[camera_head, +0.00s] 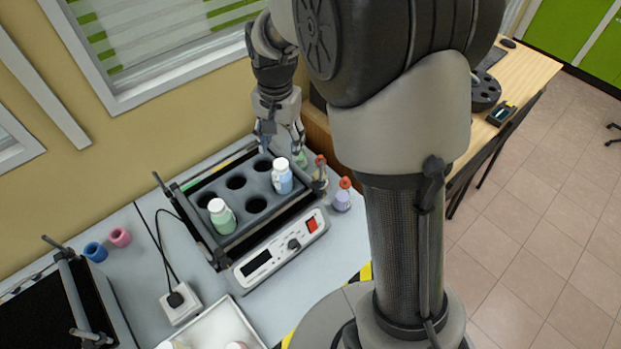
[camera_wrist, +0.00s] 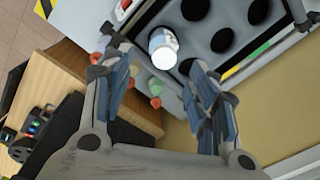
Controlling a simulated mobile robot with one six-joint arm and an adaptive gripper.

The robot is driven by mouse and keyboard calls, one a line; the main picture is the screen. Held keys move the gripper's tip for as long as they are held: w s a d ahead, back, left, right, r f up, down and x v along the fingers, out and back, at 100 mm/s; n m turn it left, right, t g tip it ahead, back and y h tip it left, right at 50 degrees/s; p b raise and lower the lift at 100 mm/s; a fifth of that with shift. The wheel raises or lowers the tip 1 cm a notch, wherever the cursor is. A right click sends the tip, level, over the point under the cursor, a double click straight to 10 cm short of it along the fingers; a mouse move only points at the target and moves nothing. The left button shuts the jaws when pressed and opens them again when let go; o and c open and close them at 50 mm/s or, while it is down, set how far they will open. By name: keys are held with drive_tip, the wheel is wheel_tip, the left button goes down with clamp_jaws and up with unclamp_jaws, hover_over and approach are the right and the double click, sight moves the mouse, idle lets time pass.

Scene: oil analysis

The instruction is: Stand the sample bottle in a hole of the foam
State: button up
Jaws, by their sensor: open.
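The grey foam block (camera_head: 238,198) has two rows of round holes and sits in a black-framed device. A white-capped bottle with a blue body (camera_head: 282,178) stands upright in the front-row hole at the right end. A white-capped bottle with green contents (camera_head: 222,218) stands in the front-row hole at the left end. The other holes look empty. My gripper (camera_head: 282,138) is just behind and above the blue bottle. In the wrist view my gripper (camera_wrist: 157,62) is open, its fingers apart. The blue bottle (camera_wrist: 164,48) shows beyond and between the fingertips, not gripped.
Flasks with orange stoppers, one purple (camera_head: 342,196), stand close to the foam's right end. The device's control panel (camera_head: 280,250) is in front. A white tray (camera_head: 220,328), a socket box (camera_head: 180,302) and blue and pink rings (camera_head: 120,237) lie to the left.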

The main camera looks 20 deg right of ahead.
drive_tip(key=s+r+n+t, duration=0.2)
drive_tip(key=s+r+n, duration=0.2)
drive_tip(key=s+r, duration=0.8)
drive_tip(key=s+n+t, duration=0.2)
drive_tip(key=s+n, duration=0.2)
drive_tip(key=s, duration=0.9)
drive_tip(key=shift+s+f, duration=0.15)
drive_tip(key=shift+s, duration=0.25)
drive_tip(key=shift+f+b, duration=0.35)
